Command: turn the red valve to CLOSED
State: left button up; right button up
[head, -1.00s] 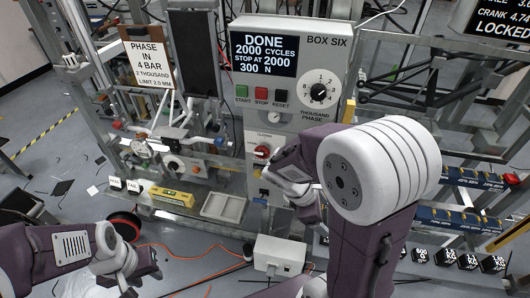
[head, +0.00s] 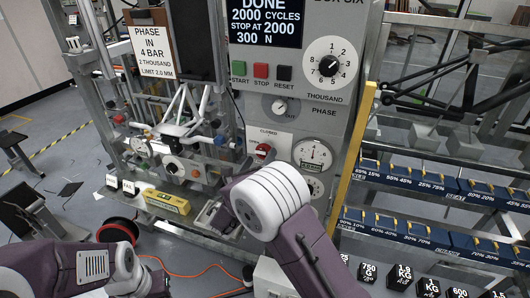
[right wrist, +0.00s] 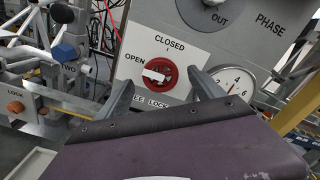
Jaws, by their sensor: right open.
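The red valve (head: 263,150) is a round knob on the grey machine's front panel, below the word CLOSED. In the right wrist view the red valve (right wrist: 169,86) has a white bar across it, its left end towards the word OPEN. My right gripper (right wrist: 160,78) is open, with one finger to the left of the valve and one to the right. It holds nothing, and I cannot tell whether it touches the valve. In the head view my right forearm hides most of that gripper. My left gripper (head: 143,286) is at the bottom left, its fingers unclear.
A pressure gauge (head: 313,154) sits right of the valve, and a dial marked OUT (head: 279,107) above it. A yellow post (head: 353,150) stands to the right, near racks of blue boxes (head: 400,180). A yellow device (head: 167,201) lies on the ledge at lower left.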

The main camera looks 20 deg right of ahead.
aim_at(264, 154)
jog(key=x, duration=0.5)
jog(key=shift+c, duration=0.4)
jog(key=c, duration=1.3)
jog(key=shift+f+m+b, duration=0.15)
jog(key=shift+m+b, duration=0.25)
jog(key=shift+b, duration=0.1)
jog(key=m+b, duration=0.7)
jog(key=b, duration=0.3)
jog(key=m+b, duration=0.7)
jog(key=b, duration=0.3)
jog(key=shift+s+d+f+m, duration=0.1)
jog(key=shift+s+f+m, duration=0.1)
jog(key=shift+m, duration=0.1)
jog(key=shift+r+m+b, duration=0.2)
jog(key=shift+m+b, duration=1.2)
jog(key=shift+b, duration=0.3)
